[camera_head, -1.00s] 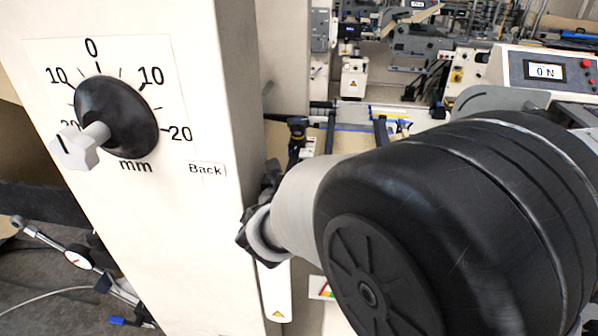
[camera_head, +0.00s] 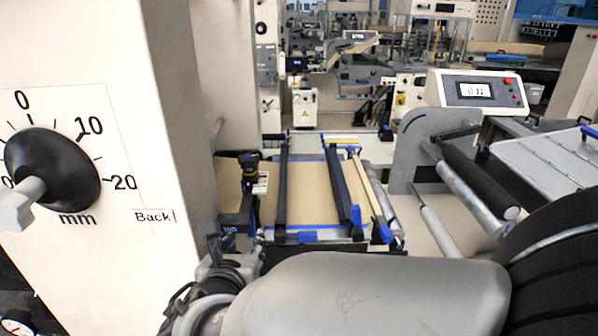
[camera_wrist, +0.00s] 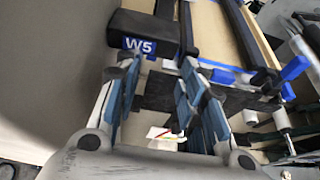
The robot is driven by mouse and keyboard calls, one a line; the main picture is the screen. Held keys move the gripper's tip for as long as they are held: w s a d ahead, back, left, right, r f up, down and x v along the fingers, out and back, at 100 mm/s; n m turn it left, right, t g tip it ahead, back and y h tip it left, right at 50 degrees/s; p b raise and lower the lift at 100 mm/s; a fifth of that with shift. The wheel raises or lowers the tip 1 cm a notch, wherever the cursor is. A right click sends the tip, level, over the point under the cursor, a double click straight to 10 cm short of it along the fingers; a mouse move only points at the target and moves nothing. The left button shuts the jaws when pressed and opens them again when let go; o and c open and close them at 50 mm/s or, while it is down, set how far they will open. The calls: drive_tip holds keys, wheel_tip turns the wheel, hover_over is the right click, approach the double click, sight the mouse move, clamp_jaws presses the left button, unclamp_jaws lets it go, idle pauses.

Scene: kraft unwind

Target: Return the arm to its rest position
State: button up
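My arm (camera_head: 370,295) lies across the bottom of the head view, its large dark joint at the lower right corner. Its wrist end is at the bottom centre-left, near the cream panel with the dial. My gripper (camera_wrist: 160,95) shows in the wrist view with its two blue-padded fingers apart and nothing seen between them. Behind the fingers is a dark block with a blue W5 label (camera_wrist: 138,47). In the head view the fingertips are hard to make out behind the wrist.
A cream panel with a black dial (camera_head: 52,165) stands close on the left. Ahead is a web table (camera_head: 308,195) with dark bars and blue clamps. Rollers (camera_head: 470,185) and a display box (camera_head: 475,90) are at right. Open floor shows farther back.

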drive_tip(key=shift+s+a+r, duration=0.15)
drive_tip(key=shift+a+r, duration=0.2)
drive_tip(key=shift+r, duration=0.15)
drive_tip(key=s+d+m+g+h, duration=0.25)
drive_tip(key=s+d+m, duration=0.25)
drive_tip(key=d+m, duration=0.6)
drive_tip(key=s+d+m+g+h, duration=0.2)
drive_tip(key=s+d+m+g, duration=0.2)
drive_tip(key=d+m, duration=0.65)
drive_tip(key=s+d+f+m+g+y, duration=0.1)
drive_tip(key=s+m+y, duration=0.4)
drive_tip(key=s+m, duration=0.8)
drive_tip(key=shift+f+m+g, duration=0.55)
drive_tip(key=shift+f+g, duration=0.05)
drive_tip(key=shift+g, duration=0.05)
drive_tip(key=shift+o, duration=0.4)
